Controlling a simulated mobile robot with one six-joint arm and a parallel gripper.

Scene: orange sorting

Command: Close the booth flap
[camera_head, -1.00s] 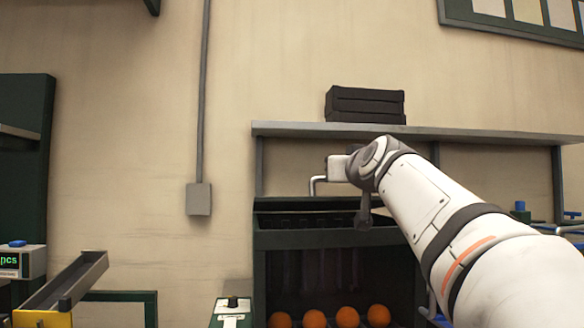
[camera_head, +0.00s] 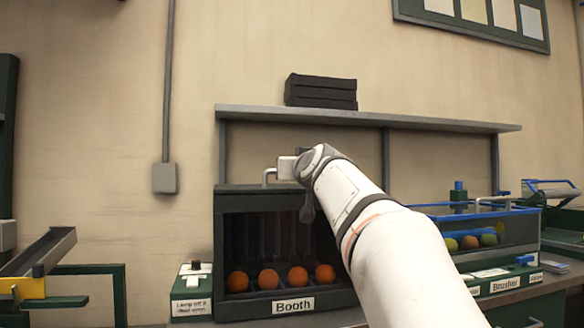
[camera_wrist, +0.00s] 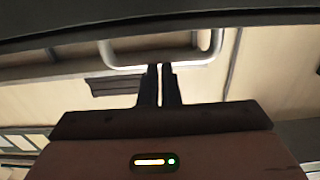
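The booth (camera_head: 292,304) stands below the shelf with its front open, and several oranges show in a row inside. Its dark flap seems raised at the booth's top edge (camera_head: 250,189); its exact tilt is hard to tell. A pale bent handle (camera_head: 268,177) rises at that edge, beside my gripper (camera_head: 280,168). In the wrist view, the U-shaped handle (camera_wrist: 120,66) has its bar running across the tips of my gripper (camera_wrist: 159,68). The fingers are nearly together with only a thin slit, and the bar lies across them rather than clearly between them. Whether they touch it is unclear.
A shelf (camera_head: 430,121) with a black stack (camera_head: 320,92) overhangs the booth. The Brusher unit (camera_head: 510,284) stands at right. A small control box (camera_head: 192,292) is at left, and a chute (camera_head: 42,250) is further left. My arm hides the booth's right side.

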